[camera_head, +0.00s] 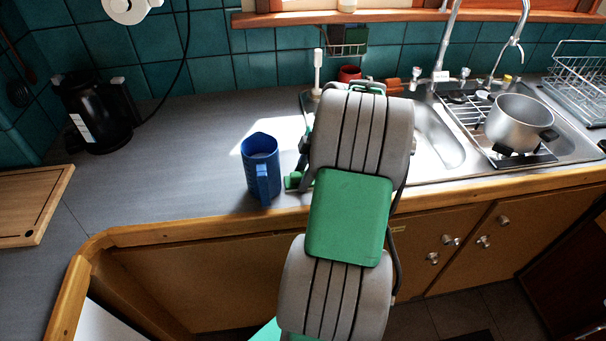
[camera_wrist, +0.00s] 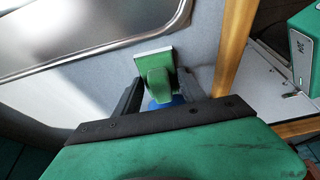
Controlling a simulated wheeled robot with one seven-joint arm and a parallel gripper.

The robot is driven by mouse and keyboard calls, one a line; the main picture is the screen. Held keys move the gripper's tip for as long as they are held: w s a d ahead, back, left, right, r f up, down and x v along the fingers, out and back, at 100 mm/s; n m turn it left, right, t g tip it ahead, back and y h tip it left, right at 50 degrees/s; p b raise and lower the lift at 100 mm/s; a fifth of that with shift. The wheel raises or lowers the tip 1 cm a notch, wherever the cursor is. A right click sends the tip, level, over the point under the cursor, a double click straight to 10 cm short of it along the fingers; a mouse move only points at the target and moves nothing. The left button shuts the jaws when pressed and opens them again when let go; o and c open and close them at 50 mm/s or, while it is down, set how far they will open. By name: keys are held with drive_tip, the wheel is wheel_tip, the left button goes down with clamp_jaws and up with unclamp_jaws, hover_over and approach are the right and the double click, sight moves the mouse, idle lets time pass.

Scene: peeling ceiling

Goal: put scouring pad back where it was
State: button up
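A green piece with a pale, squared edge (camera_wrist: 153,60) shows between my gripper's dark fingers in the wrist view. It may be the scouring pad, but I cannot be sure. My gripper (camera_wrist: 158,88) has its fingers apart, one on each side of this piece. I cannot tell whether they press on it. A bit of blue (camera_wrist: 166,103) shows behind the piece, close to the gripper body. In the head view my arm hides most of the gripper. A small green part (camera_head: 293,182) shows at its left side, low over the counter.
A blue jug (camera_head: 261,160) stands on the counter close left of my arm. The sink (camera_head: 437,150) is to the right, with a metal pot (camera_head: 519,122) on a rack. A black kettle (camera_head: 92,112) and cutting board (camera_head: 32,200) are left. Counter between kettle and jug is clear.

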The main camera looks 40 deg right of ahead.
drive_tip(key=o, duration=0.3)
drive_tip(key=shift+o, duration=0.2)
drive_tip(key=shift+r, duration=0.1)
drive_tip(key=shift+r+p, duration=0.3)
drive_tip(key=p+v, duration=0.1)
drive_tip(key=v, duration=1)
drive_tip(key=shift+d+r+p, duration=0.15)
drive_tip(key=shift+r+p, duration=0.15)
drive_tip(key=shift+p, duration=0.1)
